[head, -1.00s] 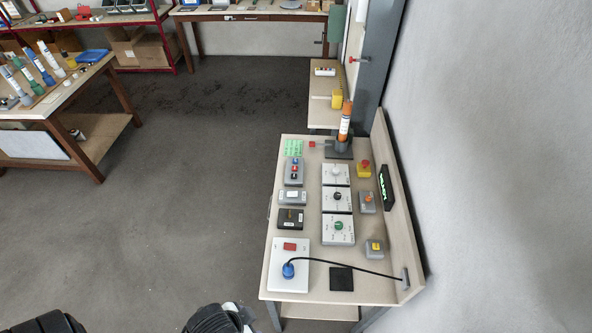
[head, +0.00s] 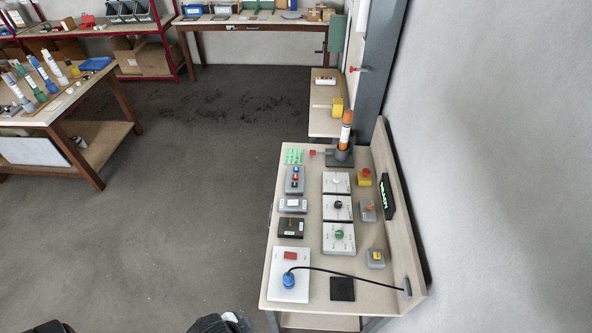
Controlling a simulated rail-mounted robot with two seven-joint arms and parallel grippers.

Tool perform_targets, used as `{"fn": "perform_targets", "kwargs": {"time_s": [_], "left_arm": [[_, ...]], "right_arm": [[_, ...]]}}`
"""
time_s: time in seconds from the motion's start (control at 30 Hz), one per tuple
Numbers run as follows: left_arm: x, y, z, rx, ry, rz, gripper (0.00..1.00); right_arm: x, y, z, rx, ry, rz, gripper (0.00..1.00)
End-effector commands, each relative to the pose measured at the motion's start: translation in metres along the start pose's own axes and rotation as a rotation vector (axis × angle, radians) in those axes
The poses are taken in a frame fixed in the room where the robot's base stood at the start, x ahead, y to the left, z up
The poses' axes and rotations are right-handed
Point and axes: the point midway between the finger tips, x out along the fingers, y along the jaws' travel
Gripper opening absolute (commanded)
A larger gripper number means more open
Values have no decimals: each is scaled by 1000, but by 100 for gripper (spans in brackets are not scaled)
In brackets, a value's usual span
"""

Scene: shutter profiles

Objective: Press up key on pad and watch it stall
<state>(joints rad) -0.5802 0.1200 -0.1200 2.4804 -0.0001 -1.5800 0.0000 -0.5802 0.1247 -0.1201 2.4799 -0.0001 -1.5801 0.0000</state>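A grey pad (head: 294,180) with red, blue and dark buttons lies on the bench at the left, behind a grey box with a white face (head: 293,205). Which button is the up key is too small to read. A black box (head: 291,228) with a small label sits in front of these. A dark display with green characters (head: 386,195) stands against the bench's right upstand; its text is not legible. Only dark parts of my arms show at the bottom edge, well short of the pad. Neither gripper's fingers are in the picture.
The bench (head: 316,268) also holds three white dial plates, a red-topped yellow stop button (head: 364,177), and a white panel with a blue plug (head: 289,281) and black cable. An orange-and-white tube (head: 346,130) stands at the back. The floor (head: 190,200) to the left is clear.

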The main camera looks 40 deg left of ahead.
Motion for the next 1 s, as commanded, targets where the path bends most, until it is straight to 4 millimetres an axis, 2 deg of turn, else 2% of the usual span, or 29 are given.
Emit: {"fn": "perform_targets", "kwargs": {"time_s": [0.17, 0.77, 1.0], "left_arm": [[0, 0, 0, 0, 0, 0, 59], [0, 0, 0, 0, 0, 0, 1], [0, 0, 0, 0, 0, 0, 0]], "right_arm": [[0, 0, 0, -2, 0, 1, 43], [0, -2, -1, 7, 1, -6, 43], [0, -2, -1, 8, 2, -7, 43]]}}
